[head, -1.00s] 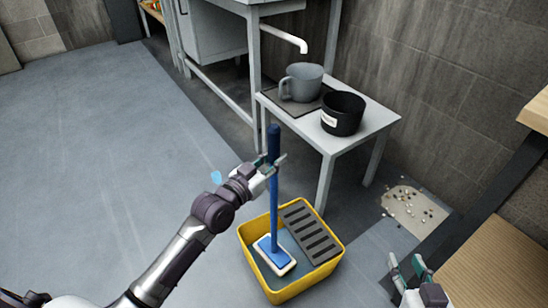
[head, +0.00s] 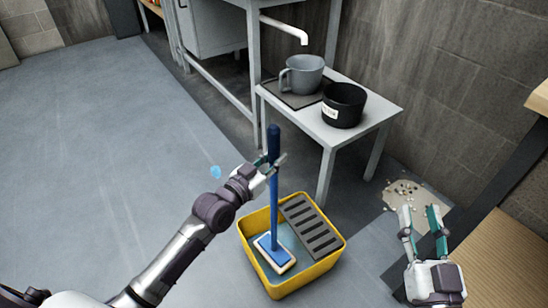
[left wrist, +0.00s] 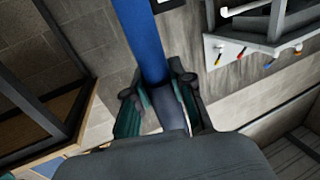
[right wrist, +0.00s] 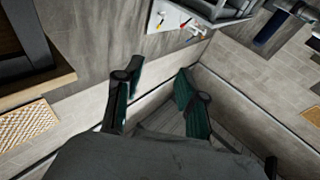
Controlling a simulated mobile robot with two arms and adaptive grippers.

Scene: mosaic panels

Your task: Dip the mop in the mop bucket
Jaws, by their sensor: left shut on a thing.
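The mop (head: 274,205) has a blue handle and a flat blue head with a white pad. It stands nearly upright, with its head inside the yellow mop bucket (head: 305,282), on the left side beside a dark slotted grate (head: 312,228). My left gripper (head: 272,165) is shut on the upper handle, which also shows between its fingers in the left wrist view (left wrist: 142,40). Whether the pad touches the bucket's bottom or any water is unclear. My right gripper (head: 424,222) is open and empty, right of the bucket; its spread fingers show in the right wrist view (right wrist: 152,100).
A small grey table (head: 368,120) behind the bucket holds a grey mug-like pot (head: 303,77) and a black pot (head: 344,106). Pale debris (head: 402,190) lies by the wall. A wooden-topped bench (head: 500,265) is at right. The floor (head: 110,160) at left is open.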

